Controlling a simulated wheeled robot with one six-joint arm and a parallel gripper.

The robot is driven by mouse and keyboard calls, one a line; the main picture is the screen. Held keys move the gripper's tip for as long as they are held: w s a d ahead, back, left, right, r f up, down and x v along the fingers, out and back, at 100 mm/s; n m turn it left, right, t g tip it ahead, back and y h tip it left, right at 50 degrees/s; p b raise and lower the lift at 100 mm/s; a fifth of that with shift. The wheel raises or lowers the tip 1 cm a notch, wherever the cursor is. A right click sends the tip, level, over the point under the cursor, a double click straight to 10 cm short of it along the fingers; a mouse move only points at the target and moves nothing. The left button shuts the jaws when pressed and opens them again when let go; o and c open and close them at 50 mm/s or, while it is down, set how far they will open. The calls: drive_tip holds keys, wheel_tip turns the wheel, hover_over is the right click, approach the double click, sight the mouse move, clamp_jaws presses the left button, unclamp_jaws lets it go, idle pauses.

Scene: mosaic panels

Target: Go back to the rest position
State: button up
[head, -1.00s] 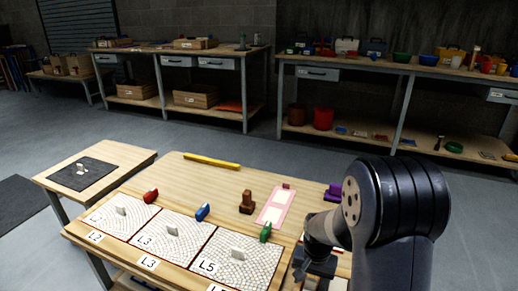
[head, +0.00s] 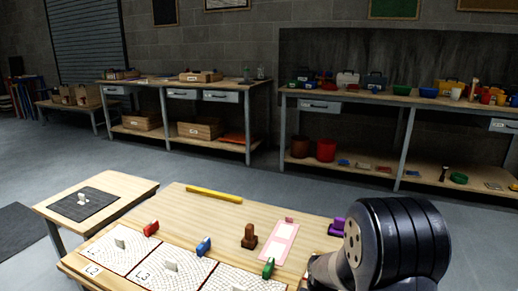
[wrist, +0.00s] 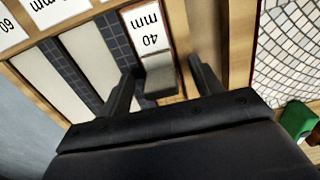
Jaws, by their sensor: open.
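In the wrist view my gripper (wrist: 163,85) is open, its two dark fingers spread. A small grey block (wrist: 160,80) shows between the fingers, at the end of a slot beside a label reading "40 mm" (wrist: 146,30); I cannot tell whether the fingers touch it. In the head view my arm stands at the lower right and the gripper itself is out of the frame.
The wooden table (head: 215,208) carries white mosaic panels (head: 165,262), a red, a blue (head: 203,246) and a green clamp-like piece (head: 268,267), a brown block (head: 249,236), a pink-edged sheet (head: 279,240) and a yellow bar (head: 214,193). A small side table (head: 130,186) stands left.

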wheel_tip(320, 180, up, 10)
drive_tip(key=shift+f+p, duration=0.15)
drive_tip(key=shift+p, duration=0.95)
wheel_tip(320, 180, down, 11)
drive_tip(key=b, duration=0.3)
wheel_tip(320, 180, up, 2)
drive_tip(key=shift+r+p, duration=0.15)
drive_tip(key=shift+p, duration=0.6)
drive_tip(key=shift+b, duration=0.35)
wheel_tip(320, 180, up, 7)
drive_tip(key=p, duration=0.5)
drive_tip(key=shift+f, duration=0.2)
drive_tip(key=shift+w+f+p, duration=0.2)
drive_tip(key=shift+p, duration=0.55)
drive_tip(key=shift+n+p, duration=0.3)
drive_tip(key=shift+p, duration=0.1)
drive_tip(key=n+p, duration=0.1)
drive_tip(key=p, duration=0.3)
drive_tip(key=p, duration=0.3)
drive_tip(key=s+n+p, duration=0.1)
drive_tip(key=p, duration=0.2)
drive_tip(key=shift+f+n+p, duration=0.2)
drive_tip(key=shift+n+p, duration=0.1)
